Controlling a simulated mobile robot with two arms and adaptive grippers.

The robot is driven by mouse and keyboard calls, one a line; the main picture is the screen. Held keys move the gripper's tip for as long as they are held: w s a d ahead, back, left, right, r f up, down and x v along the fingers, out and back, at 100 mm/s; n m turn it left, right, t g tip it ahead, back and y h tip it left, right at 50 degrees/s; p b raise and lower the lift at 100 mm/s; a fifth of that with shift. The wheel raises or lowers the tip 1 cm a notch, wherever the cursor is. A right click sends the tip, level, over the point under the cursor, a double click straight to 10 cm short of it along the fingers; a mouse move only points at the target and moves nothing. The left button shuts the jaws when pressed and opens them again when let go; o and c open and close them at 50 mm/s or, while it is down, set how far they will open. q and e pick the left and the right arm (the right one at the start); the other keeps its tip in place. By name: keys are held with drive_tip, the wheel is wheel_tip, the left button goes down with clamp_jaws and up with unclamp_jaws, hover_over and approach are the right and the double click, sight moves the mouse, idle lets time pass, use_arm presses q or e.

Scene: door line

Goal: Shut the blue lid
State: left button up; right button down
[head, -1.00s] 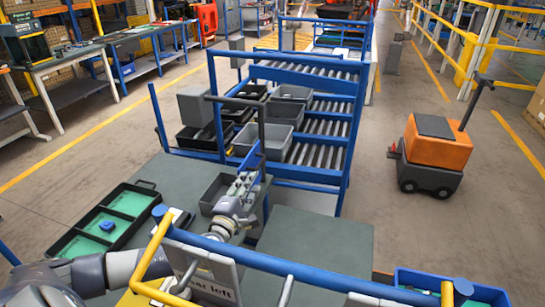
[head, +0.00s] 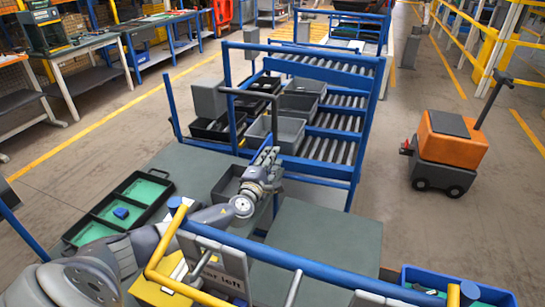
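My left gripper (head: 268,160) is over the table, beside a dark grey bin (head: 225,188). Its fingers are seen at a slant and partly overlap the bin, so I cannot tell whether they are open or shut. I cannot make out a blue lid clearly; if it is near the gripper, the hand hides it. My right gripper is not in view.
A black tray with green compartments (head: 118,208) holds a small blue item. A blue roller rack (head: 310,165) with grey bins stands ahead. A blue bin (head: 412,278) is at lower right, and an orange cart (head: 450,140) stands on the floor.

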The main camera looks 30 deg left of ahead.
use_arm(q)
drive_tip(key=shift+w+a, duration=0.15)
drive_tip(key=shift+w, duration=0.45)
drive_tip(key=shift+c, duration=0.6)
clamp_jaws()
drive_tip(key=shift+f, duration=0.1)
